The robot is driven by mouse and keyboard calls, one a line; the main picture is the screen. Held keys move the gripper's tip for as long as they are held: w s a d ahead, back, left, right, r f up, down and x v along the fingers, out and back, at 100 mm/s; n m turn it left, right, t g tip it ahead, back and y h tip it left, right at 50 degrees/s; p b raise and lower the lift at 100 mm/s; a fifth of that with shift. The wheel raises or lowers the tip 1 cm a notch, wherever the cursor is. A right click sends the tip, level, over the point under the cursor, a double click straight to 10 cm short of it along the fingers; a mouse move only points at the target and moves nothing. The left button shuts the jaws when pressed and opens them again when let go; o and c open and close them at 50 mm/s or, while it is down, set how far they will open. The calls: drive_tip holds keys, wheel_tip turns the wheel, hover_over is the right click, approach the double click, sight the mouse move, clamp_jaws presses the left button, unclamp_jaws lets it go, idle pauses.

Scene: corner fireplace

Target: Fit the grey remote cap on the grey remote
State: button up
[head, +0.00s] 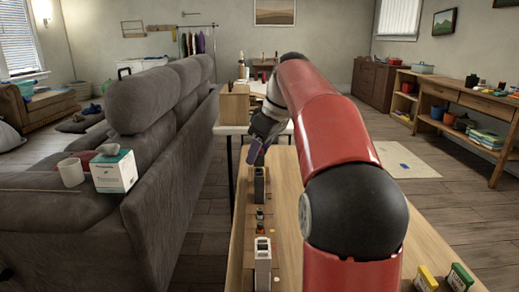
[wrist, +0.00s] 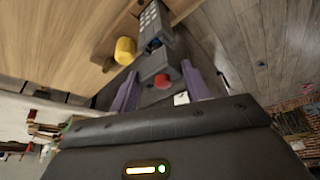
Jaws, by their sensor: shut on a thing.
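My gripper (head: 254,152) is over the far left part of the wooden table in the head view, low and pointing down. In the wrist view its two purple fingers (wrist: 160,88) are shut on a dark grey piece (wrist: 155,63), which looks to be the grey remote cap. A red round thing (wrist: 163,82) shows just in front of it. The grey remote (wrist: 152,20), with pale buttons, is just beyond the held piece; a gap or contact cannot be told. In the head view a dark upright remote (head: 259,188) stands just below the fingers. The held cap is not clear there.
A yellow cylinder (wrist: 125,51) is close left of the held piece in the wrist view. Nearer on the table (head: 330,272) are small dark items (head: 259,215) and a pale upright remote (head: 263,265). Yellow and green boxes (head: 440,278) stand at the near right. A grey sofa (head: 150,180) is left.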

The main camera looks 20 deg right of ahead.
drive_tip(key=shift+f+b, duration=1.05)
drive_tip(key=shift+f, duration=0.45)
idle(0.9)
drive_tip(key=o, duration=0.9)
drive_tip(key=shift+o, duration=0.2)
drive_tip(key=shift+r, duration=0.1)
